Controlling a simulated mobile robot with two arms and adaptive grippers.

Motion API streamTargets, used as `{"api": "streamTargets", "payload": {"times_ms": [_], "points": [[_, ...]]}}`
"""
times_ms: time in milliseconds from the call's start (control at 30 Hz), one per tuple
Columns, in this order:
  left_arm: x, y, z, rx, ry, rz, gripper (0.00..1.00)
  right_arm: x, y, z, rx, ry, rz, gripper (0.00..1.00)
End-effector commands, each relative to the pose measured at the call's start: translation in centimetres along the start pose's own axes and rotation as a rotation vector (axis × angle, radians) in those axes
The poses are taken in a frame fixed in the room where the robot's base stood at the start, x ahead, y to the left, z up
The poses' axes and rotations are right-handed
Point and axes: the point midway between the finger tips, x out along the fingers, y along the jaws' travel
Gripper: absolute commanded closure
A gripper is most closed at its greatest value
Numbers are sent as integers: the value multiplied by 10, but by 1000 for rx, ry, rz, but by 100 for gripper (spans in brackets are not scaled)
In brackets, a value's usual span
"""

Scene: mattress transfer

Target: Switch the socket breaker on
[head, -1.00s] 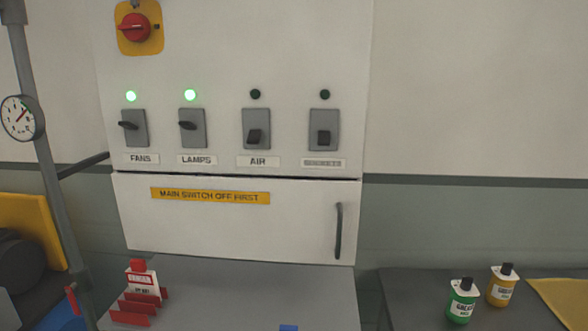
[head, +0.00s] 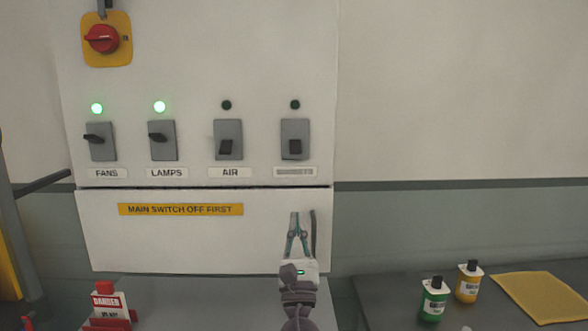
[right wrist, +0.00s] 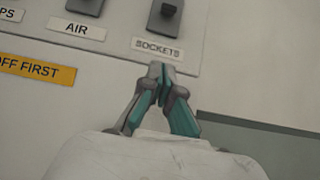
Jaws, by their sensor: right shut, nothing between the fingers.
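The sockets breaker (head: 295,139) is the rightmost grey switch on the white panel. Its dark lever points down and the lamp (head: 295,105) above it is dark. In the right wrist view the sockets breaker (right wrist: 159,20) shows at the top edge, cut off, above its "SOCKETS" label (right wrist: 157,49). My right gripper (head: 302,216) is below the breaker, in front of the lower door by its handle. It is shut and empty; its fingertips (right wrist: 160,68) appear just under the label in the wrist view. My left gripper is not in view.
The fans (head: 100,141) and lamps (head: 162,140) breakers have levers up and green lamps lit. The air breaker (head: 228,139) has a dark lamp. A red rotary switch (head: 103,39) is at upper left. Green (head: 433,300) and yellow (head: 467,282) bottles stand at right.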

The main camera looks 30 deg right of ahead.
Motion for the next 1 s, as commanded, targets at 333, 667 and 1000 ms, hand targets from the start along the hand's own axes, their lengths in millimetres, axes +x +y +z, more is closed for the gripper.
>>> {"api": "streamTargets", "payload": {"times_ms": [333, 667, 1000], "points": [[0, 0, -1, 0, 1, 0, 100, 2, 2, 2, -29, -9, 7, 100], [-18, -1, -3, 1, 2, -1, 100, 40, 2, 6, -28, -10, 5, 100], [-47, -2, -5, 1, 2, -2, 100, 110, 2, 10, -26, -9, 6, 100]]}}
